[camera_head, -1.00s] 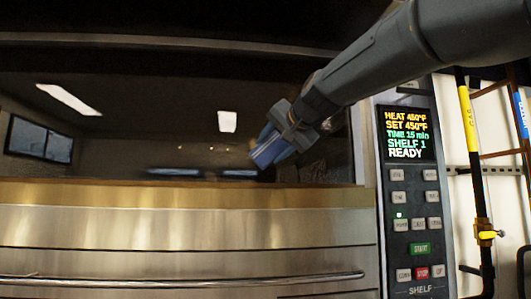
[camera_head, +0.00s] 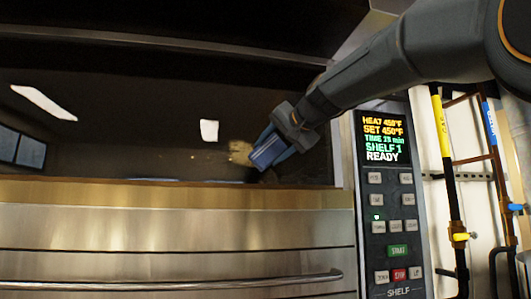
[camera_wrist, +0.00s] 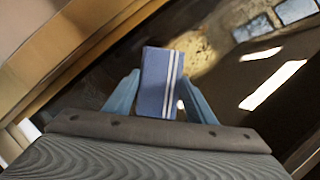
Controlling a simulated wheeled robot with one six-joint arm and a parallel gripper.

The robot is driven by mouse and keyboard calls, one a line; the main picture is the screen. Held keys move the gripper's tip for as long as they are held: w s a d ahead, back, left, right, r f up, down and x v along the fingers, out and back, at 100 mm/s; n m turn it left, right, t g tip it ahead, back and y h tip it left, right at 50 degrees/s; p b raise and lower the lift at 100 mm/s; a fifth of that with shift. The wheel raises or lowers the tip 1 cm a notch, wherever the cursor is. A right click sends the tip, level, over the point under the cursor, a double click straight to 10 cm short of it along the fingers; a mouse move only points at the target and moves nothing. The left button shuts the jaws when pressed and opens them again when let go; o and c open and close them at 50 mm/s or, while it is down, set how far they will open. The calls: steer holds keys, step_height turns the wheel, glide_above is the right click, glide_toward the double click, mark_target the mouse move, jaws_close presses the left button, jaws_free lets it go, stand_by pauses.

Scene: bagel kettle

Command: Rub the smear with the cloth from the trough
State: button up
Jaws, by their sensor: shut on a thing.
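A blue cloth (camera_head: 268,152) with pale stripes is folded into a small block in my gripper (camera_head: 272,142), which is shut on it. In the wrist view the cloth (camera_wrist: 157,80) stands between the two blue fingers. The smear (camera_head: 240,152) is a tan, speckled patch on the dark glass, just left of the cloth in the head view. It also shows in the wrist view (camera_wrist: 203,48), beyond the cloth and slightly right. I cannot tell whether the cloth touches the glass. The trough is not in view.
The dark oven glass (camera_head: 110,140) carries bright window and lamp reflections. A brass-coloured ledge (camera_head: 150,194) and a long handle (camera_head: 180,284) lie below it. A control panel (camera_head: 390,200) stands right of the glass, with yellow and blue marked pipes (camera_head: 442,130) farther right.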

steer(key=shift+a+r, duration=0.1)
steer(key=shift+s+a+p, duration=0.25)
steer(key=shift+a+p, duration=0.25)
steer(key=shift+a, duration=0.45)
steer(key=shift+s+a+p, duration=0.25)
steer(key=shift+a+p, duration=0.25)
steer(key=shift+a, duration=0.4)
steer(key=shift+s+a+p, duration=0.25)
steer(key=shift+a+p, duration=0.25)
steer(key=shift+a, duration=0.45)
steer(key=shift+s+a+p, duration=0.2)
steer(key=shift+a+p, duration=0.45)
steer(key=shift+a, duration=0.2)
steer(key=shift+s+a+p, duration=0.25)
steer(key=shift+a+p, duration=0.45)
steer(key=shift+a, duration=0.1)
steer(key=shift+s+a+p, duration=0.2)
steer(key=shift+a+p, duration=0.45)
steer(key=shift+a, duration=0.2)
steer(key=shift+d, duration=0.1)
